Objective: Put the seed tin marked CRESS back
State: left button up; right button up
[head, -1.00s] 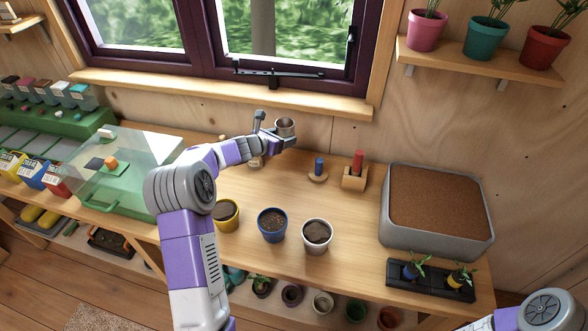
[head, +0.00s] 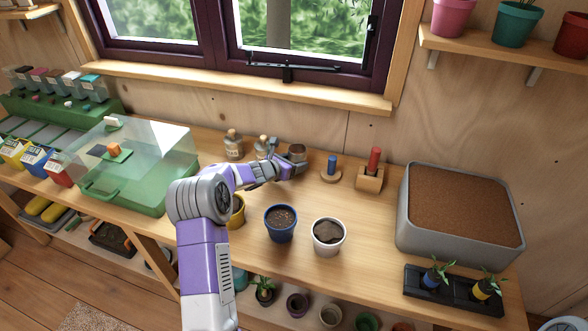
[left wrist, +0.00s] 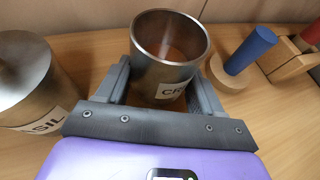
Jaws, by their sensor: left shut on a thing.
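The CRESS seed tin (head: 297,153) is an open-topped metal cup. Part of its white label shows in the left wrist view (left wrist: 172,90), and it looks upright. My left gripper (head: 284,163) is shut on it, one finger on each side, low over the back of the bench; I cannot tell whether its base touches the wood. To its left stand two other tins, one at the far left (head: 233,146) and one nearer (head: 262,147). The nearer, lidded one shows in the left wrist view (left wrist: 25,80) with a label ending "SIL". My right gripper is out of view.
A blue peg on a round wooden base (head: 331,168) stands close right of the tin, then a red peg in a wooden block (head: 372,165). Blue (head: 281,225) and white (head: 327,240) pots stand in front. A clear-lidded green box (head: 135,165) is left, a soil tub (head: 455,215) right.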

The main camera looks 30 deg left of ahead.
pick_arm(q)
jog(key=shift+f, duration=0.75)
jog(key=shift+r, duration=0.1)
jog(key=shift+f+b, duration=0.2)
jog(key=shift+b, duration=0.1)
jog(key=o, duration=1.1)
jog(key=shift+o, duration=0.2)
jog(key=shift+r, duration=0.1)
